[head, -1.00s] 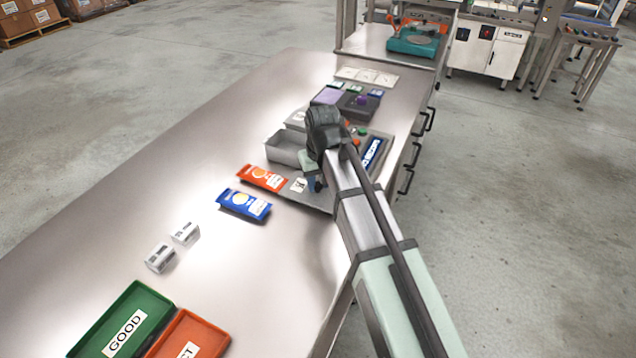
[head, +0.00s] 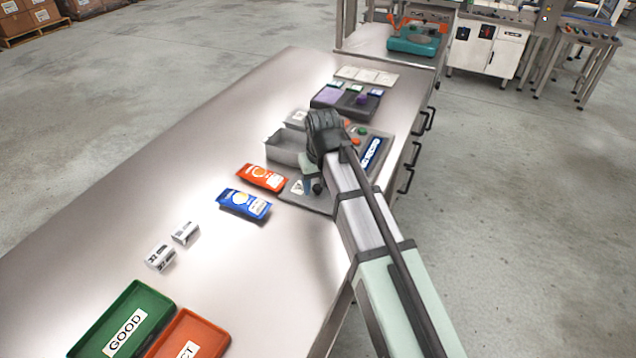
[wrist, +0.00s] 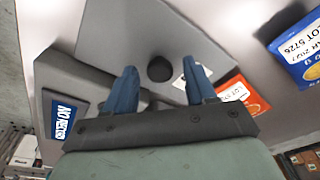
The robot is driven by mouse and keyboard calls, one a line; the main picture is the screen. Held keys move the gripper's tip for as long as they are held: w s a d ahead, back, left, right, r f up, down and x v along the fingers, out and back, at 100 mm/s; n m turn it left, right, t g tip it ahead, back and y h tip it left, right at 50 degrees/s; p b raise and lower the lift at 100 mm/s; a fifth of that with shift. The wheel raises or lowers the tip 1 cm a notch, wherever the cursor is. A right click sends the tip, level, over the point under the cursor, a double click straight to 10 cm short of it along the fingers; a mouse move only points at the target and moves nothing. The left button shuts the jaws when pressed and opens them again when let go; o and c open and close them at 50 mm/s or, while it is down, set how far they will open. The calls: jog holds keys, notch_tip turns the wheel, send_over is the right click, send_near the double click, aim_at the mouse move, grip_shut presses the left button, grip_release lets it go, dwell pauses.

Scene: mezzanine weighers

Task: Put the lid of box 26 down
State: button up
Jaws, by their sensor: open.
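A flat grey lid (wrist: 125,35) with a round black knob (wrist: 160,68) lies under my gripper in the wrist view. In the head view the knob (head: 318,187) shows just below my gripper's end. My gripper (wrist: 161,78) is open, with its two blue fingers on either side of the knob and a gap on both sides. A white label on the lid is partly hidden by the right finger. An open grey box (head: 286,152) stands beside it in the head view. I cannot read a number 26 on anything.
An orange pouch (head: 262,177) and a blue pouch (head: 244,204) lie left of the lid. A blue sign (wrist: 62,118) sits on the grey unit beside it. Dark trays (head: 345,101) stand behind.

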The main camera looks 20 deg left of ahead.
aim_at(321, 198)
notch_tip(321, 198, up, 12)
jog(key=s+d, duration=0.1)
jog(key=shift+d, duration=0.15)
dwell(0.5)
jog(key=shift+s, duration=0.1)
